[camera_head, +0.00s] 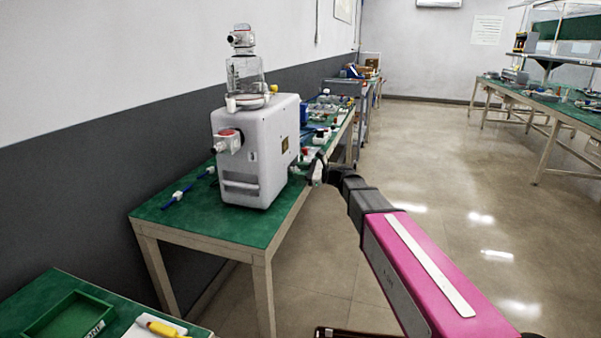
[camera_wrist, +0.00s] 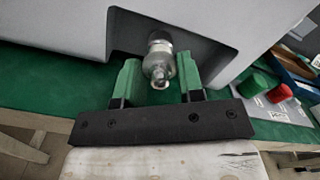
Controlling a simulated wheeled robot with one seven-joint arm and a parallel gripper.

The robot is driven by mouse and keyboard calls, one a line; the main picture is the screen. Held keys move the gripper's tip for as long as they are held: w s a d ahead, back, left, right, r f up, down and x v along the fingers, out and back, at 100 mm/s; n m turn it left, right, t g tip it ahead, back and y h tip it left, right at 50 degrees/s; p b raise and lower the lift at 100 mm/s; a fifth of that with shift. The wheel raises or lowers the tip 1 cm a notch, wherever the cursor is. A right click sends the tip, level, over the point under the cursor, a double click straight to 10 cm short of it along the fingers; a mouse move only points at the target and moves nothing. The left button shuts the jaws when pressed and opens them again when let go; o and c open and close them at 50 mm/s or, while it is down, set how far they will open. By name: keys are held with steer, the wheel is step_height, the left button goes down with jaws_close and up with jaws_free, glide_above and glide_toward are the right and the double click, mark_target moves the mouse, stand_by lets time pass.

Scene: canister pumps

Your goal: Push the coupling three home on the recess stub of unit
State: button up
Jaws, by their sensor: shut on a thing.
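The unit (camera_head: 262,135) is a pale grey box on the green-topped table, with a clear canister (camera_head: 245,72) on top and a red-and-white port fitting (camera_head: 228,141) on its front. My gripper (camera_head: 317,168) is at the unit's right side, low near the table top. In the wrist view, my gripper (camera_wrist: 158,80) has its green fingers on either side of a clear and silvery coupling (camera_wrist: 157,68), shut on it. The coupling points into the dark recess (camera_wrist: 200,48) of the unit. The stub cannot be told apart from the coupling's far end, so the seating depth is unclear.
A blue tube with white fittings (camera_head: 178,195) lies on the table left of the unit. Small parts crowd the table behind it. Red (camera_wrist: 278,93) and green (camera_wrist: 252,85) caps lie right of my gripper. A green tray (camera_head: 68,318) is on the near table. The right floor is clear.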

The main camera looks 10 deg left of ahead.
steer(key=shift+a, duration=0.35)
steer(key=shift+a, duration=0.1)
jaws_close()
steer(key=o, duration=1.1)
jaws_free()
steer(key=shift+c, duration=0.2)
steer(key=s+d, duration=0.1)
steer(key=d, duration=0.9)
steer(key=shift+s+d, duration=0.2)
steer(key=shift+d, duration=0.15)
steer(key=shift+d, duration=0.1)
